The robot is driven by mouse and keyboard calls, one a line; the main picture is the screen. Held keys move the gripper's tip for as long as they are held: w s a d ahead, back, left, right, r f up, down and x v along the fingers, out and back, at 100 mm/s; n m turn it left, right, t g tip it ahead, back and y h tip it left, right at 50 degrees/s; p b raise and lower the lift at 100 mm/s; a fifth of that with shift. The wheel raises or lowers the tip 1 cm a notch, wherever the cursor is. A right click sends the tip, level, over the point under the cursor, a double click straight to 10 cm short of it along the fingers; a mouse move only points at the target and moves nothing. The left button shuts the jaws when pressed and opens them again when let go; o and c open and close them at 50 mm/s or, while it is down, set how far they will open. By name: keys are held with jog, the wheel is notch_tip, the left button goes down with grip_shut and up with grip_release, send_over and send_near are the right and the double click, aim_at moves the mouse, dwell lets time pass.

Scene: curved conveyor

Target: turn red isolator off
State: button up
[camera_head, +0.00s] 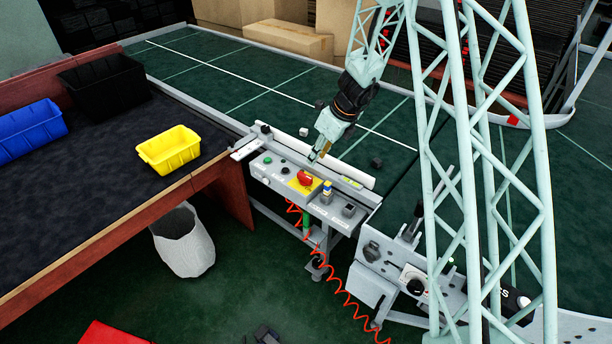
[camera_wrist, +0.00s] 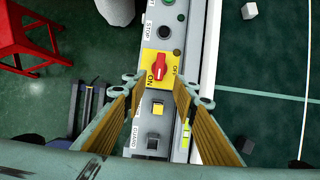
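The red isolator (camera_wrist: 158,69) is a red rotary knob on a yellow plate (camera_wrist: 150,58) marked ON and OFF. In the head view the red isolator (camera_head: 304,178) sits on the grey control panel. My gripper (camera_wrist: 157,88) is open and empty, its two fingers spread on either side of the panel, with the knob just past the fingertips between them. In the head view my gripper (camera_head: 318,158) is above and behind the knob, apart from it.
Small grey cubes (camera_head: 376,162) lie on the conveyor. A yellow bin (camera_head: 170,149) stands on the table at left.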

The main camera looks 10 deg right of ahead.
aim_at(305, 176)
jog(key=shift+b+x, duration=1.95)
jog(key=shift+x, duration=4.85)
jog(key=shift+c, duration=0.4)
jog(key=c, duration=0.8)
